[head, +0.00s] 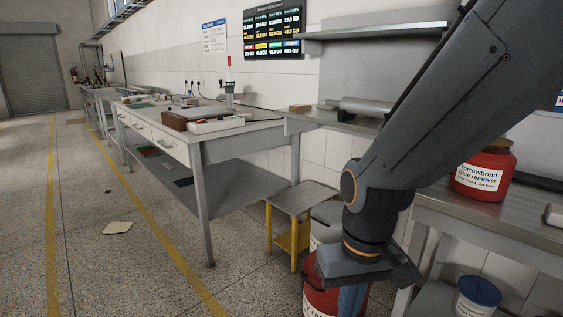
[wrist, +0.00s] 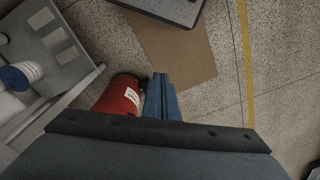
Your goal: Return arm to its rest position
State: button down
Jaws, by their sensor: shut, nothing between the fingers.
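My arm reaches down from the upper right in the head view. My gripper (head: 351,300) hangs at its lower end beside the metal bench, pointing at the floor, in front of a red bucket (head: 320,296). In the wrist view the blue fingers of my gripper (wrist: 161,82) are pressed together with nothing between them. A flat brown sheet (wrist: 180,50) lies on the speckled floor beyond the fingertips. The red bucket (wrist: 119,96) with a white label stands just left of the fingers; I cannot tell the gap between them.
A steel bench (head: 480,228) bears a red glue remover tub (head: 484,178). A blue-lidded tub (head: 478,296) is below it. A small yellow-legged stool (head: 301,199) and a long workbench (head: 240,137) stand farther back. A pale sheet (head: 117,228) lies on the open floor at left.

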jog(key=s+d+r+m+p, duration=0.2)
jog(key=d+r+p, duration=0.5)
jog(key=r+p, duration=0.2)
jog(key=shift+d+r+h+p, duration=0.3)
jog(key=shift+d+p, duration=0.1)
jog(key=shift+p, duration=0.7)
